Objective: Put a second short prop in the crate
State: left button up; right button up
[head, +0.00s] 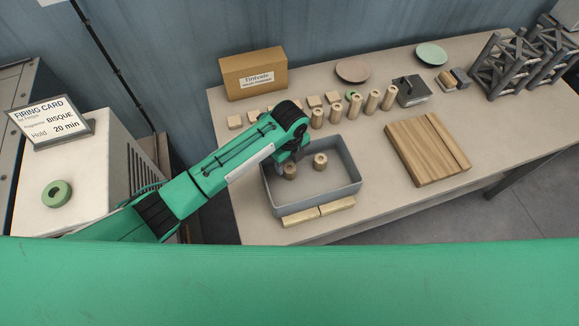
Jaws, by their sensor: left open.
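The grey crate (345,190) stands near the table's front left, open at the top. Two short round tan props are inside it: one prop (320,160) stands clear near the middle, and the other prop (290,171) is right below my left gripper (287,160). That gripper is open and reaches down into the crate's left part. Its fingers are small and partly hidden by the wrist, so I cannot tell whether they touch the prop. Several upright round props (354,106) of differing heights stand in a row behind the crate. My right gripper is out of view.
Small square tan pieces (234,122) and a cardboard box (253,74) are behind. Two light bars (318,212) lie before the crate. Wooden boards (425,150) lie to its right, with a grey metal block (410,91) behind them. Dark racks (510,65) stand far right.

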aim_at(290, 167)
pick_arm(q)
notch_tip(290, 167, up, 8)
jog(key=b, duration=0.1)
jog(key=shift+b, duration=0.3)
dwell(0.3)
jog(key=shift+f, duration=0.1)
